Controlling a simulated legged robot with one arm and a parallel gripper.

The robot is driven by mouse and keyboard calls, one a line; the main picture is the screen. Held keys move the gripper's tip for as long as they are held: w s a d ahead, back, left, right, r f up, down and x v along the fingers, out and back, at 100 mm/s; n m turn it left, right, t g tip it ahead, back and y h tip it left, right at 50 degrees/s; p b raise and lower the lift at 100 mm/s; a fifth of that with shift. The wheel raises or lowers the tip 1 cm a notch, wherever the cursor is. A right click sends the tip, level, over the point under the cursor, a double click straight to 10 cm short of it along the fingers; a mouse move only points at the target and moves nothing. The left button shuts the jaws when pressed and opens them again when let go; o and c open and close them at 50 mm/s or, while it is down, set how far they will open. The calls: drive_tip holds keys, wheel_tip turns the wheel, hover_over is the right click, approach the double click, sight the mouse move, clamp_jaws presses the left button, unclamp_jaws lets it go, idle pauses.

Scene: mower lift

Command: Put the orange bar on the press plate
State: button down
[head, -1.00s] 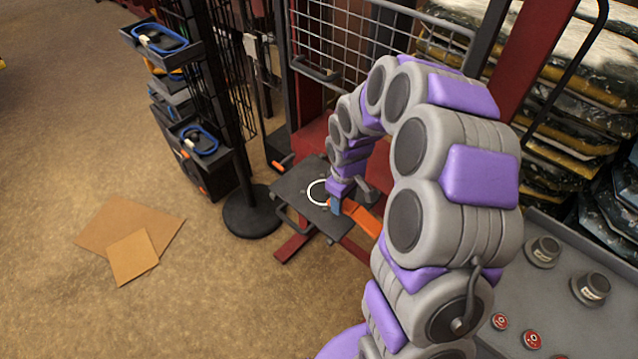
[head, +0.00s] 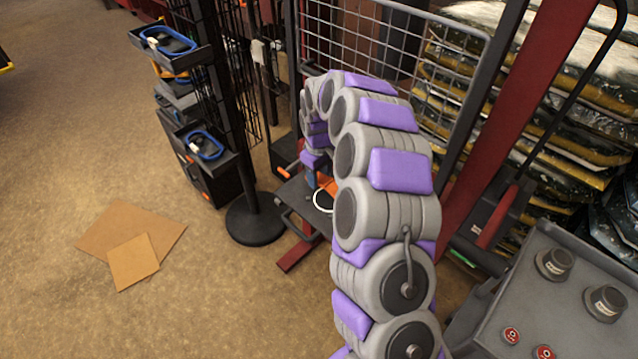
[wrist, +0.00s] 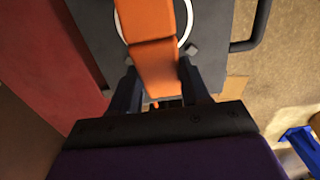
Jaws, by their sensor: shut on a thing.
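The orange bar (wrist: 154,60) is between the two dark fingers of my gripper (wrist: 158,85) in the wrist view, and the gripper is shut on its near end. In the head view the bar (head: 326,186) shows only in part, behind my arm. The press plate (wrist: 215,55) is a dark grey plate with a white ring. The bar overlaps the ring in the wrist view; I cannot tell whether it touches the plate. In the head view my arm hides much of the plate (head: 293,200), and part of the ring shows.
A black stand with trays (head: 205,150) holding blue coils is left of the plate. Cardboard sheets (head: 135,255) lie on the floor. A wire mesh panel (head: 385,50) is behind. A grey control box (head: 560,285) with knobs and red buttons is at the right. Open floor lies left.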

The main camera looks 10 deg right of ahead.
sight(319, 177)
drive_tip(key=shift+f+b, duration=0.6)
drive_tip(key=shift+f, duration=1.15)
drive_tip(key=shift+f, duration=0.1)
drive_tip(key=c, duration=0.5)
unclamp_jaws()
drive_tip(key=shift+f, duration=0.1)
drive_tip(key=shift+w+r, duration=0.2)
drive_tip(key=shift+r, duration=0.4)
drive_tip(key=r+p, duration=0.3)
drive_tip(key=r, duration=0.8)
drive_tip(key=shift+s+r, duration=0.2)
drive_tip(key=s+a+r+m, duration=0.1)
drive_tip(key=s+r, duration=0.4)
drive_tip(key=s, duration=0.5)
drive_tip(key=s+a+r+m, duration=0.15)
drive_tip(key=s+r, duration=0.35)
drive_tip(key=s, duration=0.6)
drive_tip(key=s+m, duration=0.1)
drive_tip(key=s, duration=0.6)
drive_tip(key=s+d+m+g, duration=0.1)
drive_tip(key=s+m, duration=0.1)
drive_tip(key=s, duration=0.6)
drive_tip(key=s+d+f+m, duration=0.1)
drive_tip(key=s, duration=0.7)
drive_tip(key=shift+d+g, duration=0.25)
drive_tip(key=shift+g, duration=0.15)
